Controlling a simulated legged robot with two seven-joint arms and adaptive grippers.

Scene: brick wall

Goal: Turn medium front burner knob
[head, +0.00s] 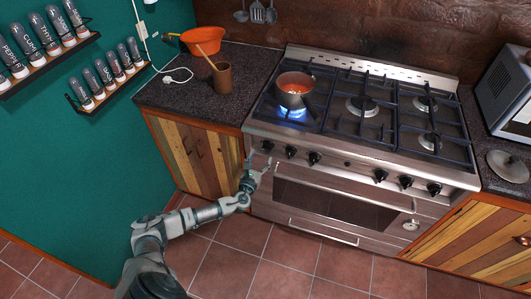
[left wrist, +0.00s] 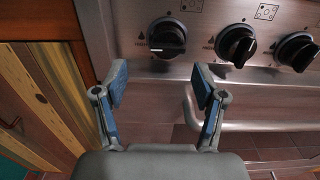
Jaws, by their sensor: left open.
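The gas stove (head: 340,215) has a row of black knobs along its steel front panel. The leftmost knob (head: 267,146) shows large in the left wrist view (left wrist: 167,37), its grip lying about level with a white line. Beside it are a second knob (head: 291,151), also in the left wrist view (left wrist: 236,44), and a third knob (left wrist: 297,50). My left gripper (head: 259,174) is at the stove's left front, just below the leftmost knob. In the left wrist view its fingers (left wrist: 161,84) are apart and empty, below that knob and not touching it. My right gripper is not in view.
A pot (head: 294,92) of red food stands over a blue flame (head: 291,112) at the stove's left. The oven handle (head: 345,190) runs below the panel. An orange colander (head: 202,39) and brown cup (head: 222,78) are on the left counter. A microwave (head: 503,95) is at right.

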